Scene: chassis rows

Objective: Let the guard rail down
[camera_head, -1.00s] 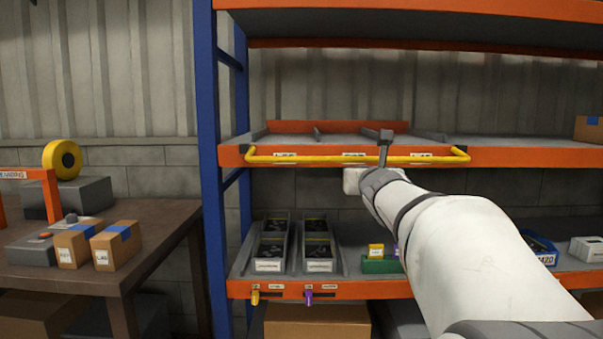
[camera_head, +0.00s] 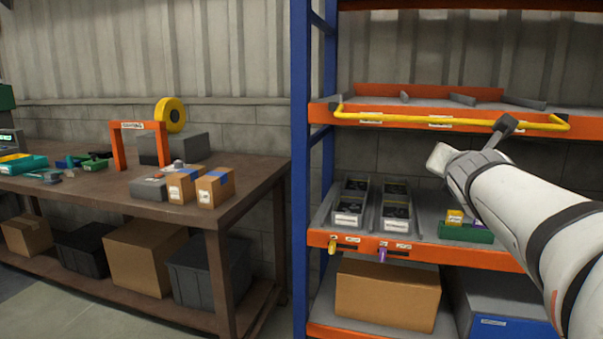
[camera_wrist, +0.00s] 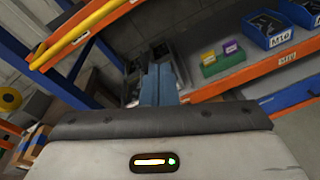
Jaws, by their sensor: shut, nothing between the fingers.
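The yellow guard rail (camera_head: 400,118) runs level along the front of the orange middle shelf beam (camera_head: 350,108), bent back at both ends. It also shows in the wrist view at upper left (camera_wrist: 82,32). My gripper (camera_head: 508,122) is shut and empty. In the head view its tip overlaps the right part of the rail. In the wrist view the shut fingers (camera_wrist: 160,84) are apart from the rail, to its right, with the lower shelf's bins behind them.
The lower shelf holds grey bins (camera_head: 349,205) and a green bin (camera_head: 466,232). A blue upright (camera_head: 300,170) stands left of the shelves. A workbench (camera_head: 130,200) further left carries boxes and an orange frame (camera_head: 118,150). The floor in front of the bench is partly clear.

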